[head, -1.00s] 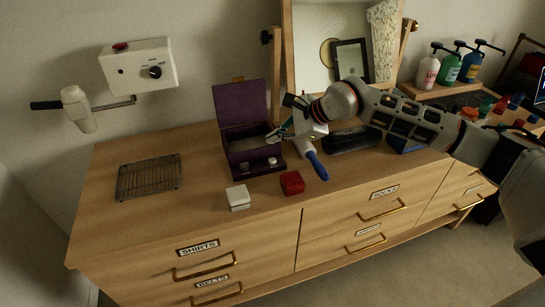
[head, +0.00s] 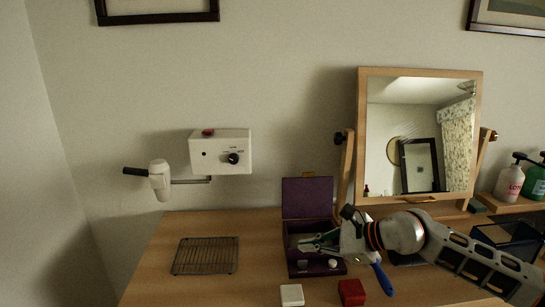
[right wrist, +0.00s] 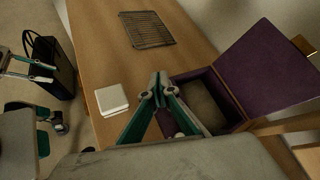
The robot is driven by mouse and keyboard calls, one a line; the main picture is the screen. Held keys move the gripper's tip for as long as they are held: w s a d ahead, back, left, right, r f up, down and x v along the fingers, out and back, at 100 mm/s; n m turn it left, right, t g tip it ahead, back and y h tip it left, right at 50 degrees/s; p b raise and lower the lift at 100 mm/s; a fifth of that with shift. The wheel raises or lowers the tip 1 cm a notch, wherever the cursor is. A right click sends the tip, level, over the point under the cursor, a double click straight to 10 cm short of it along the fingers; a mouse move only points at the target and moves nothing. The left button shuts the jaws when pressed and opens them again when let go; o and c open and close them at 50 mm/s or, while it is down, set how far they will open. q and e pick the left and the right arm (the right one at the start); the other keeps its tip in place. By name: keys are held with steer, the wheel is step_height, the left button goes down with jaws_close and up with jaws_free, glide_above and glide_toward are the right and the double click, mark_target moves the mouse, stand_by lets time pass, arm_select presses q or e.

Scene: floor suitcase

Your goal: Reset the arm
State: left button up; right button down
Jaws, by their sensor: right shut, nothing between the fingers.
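My right arm reaches in from the right in the head view. Its gripper (head: 303,244) is over the open purple box (head: 303,268), in front of its raised lid (head: 307,197). In the right wrist view the two green-sided fingers (right wrist: 159,82) meet at their tips with nothing between them. The purple box (right wrist: 240,121) lies just to the right of the fingers there, its lid swung open. What looks like my left gripper (right wrist: 32,66) shows at the left edge of the right wrist view, too small to tell its jaws.
On the wooden dresser are a wire rack (head: 205,256), a white box (head: 292,295), a red box (head: 351,292) and a blue-handled brush (head: 383,279). A tilting mirror (head: 410,135) stands behind my arm. A white hair-dryer unit (head: 221,152) is on the wall.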

steer(key=s+a+r+m+y, duration=0.3)
steer(key=s+a+r+y, duration=0.25)
steer(key=a, duration=0.35)
step_height(320, 180, up, 8)
steer(key=s+d+m+t, duration=0.2)
steer(key=m+t, duration=0.7)
steer(key=m, duration=0.2)
steer(key=s+d+f+m+t+h, duration=0.1)
steer(key=d+f+m+h, duration=0.5)
steer(key=d+m+h, duration=0.45)
steer(key=s+d+f+m+t+h, duration=0.15)
steer(key=d+f+m+h, duration=0.45)
steer(key=d+m, duration=0.65)
steer(key=s+d+f+m+g+h, duration=0.2)
steer(key=s+d+f+m+g, duration=0.25)
steer(key=s+f, duration=0.5)
steer(key=s+d+f+m+g+h, duration=0.1)
steer(key=s+d+f+m+g, duration=0.4)
steer(key=s+f, duration=0.5)
steer(key=w+a+f+m+t+y, duration=0.1)
steer(key=a+f+m+t+y, duration=0.1)
steer(key=a+f+y, duration=0.5)
steer(key=a+f, duration=0.5)
steer(key=a, duration=0.4)
steer(key=shift+w+a+f, duration=0.25)
steer(key=shift+a+f, duration=0.05)
steer(key=shift+f, duration=0.05)
